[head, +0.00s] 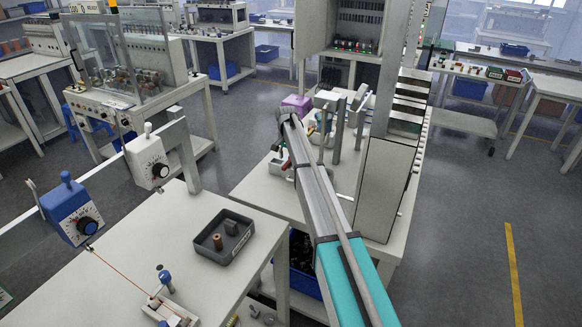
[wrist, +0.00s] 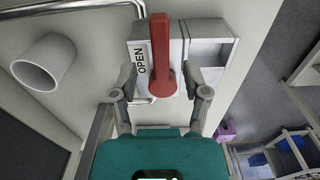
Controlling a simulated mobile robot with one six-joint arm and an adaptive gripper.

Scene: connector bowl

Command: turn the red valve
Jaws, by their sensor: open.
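The red valve handle (wrist: 161,45) stands out in the wrist view, long and upright in the picture, with its rounded hub at the lower end. It is in front of a pale box (wrist: 205,48) whose left side carries a label reading OPEN (wrist: 140,62). My gripper (wrist: 161,80) is open, with one finger on each side of the hub. I see gaps between the fingers and the red part; the distance in depth is hard to judge. In the head view my arm reaches over the far bench, and I cannot make out the gripper or the valve clearly.
A white tube end (wrist: 43,62) and a metal rail (wrist: 60,8) are left of the valve. A purple object (head: 297,104) sits on the far bench (head: 258,190). The near bench (head: 150,240) holds a dark tray (head: 224,237).

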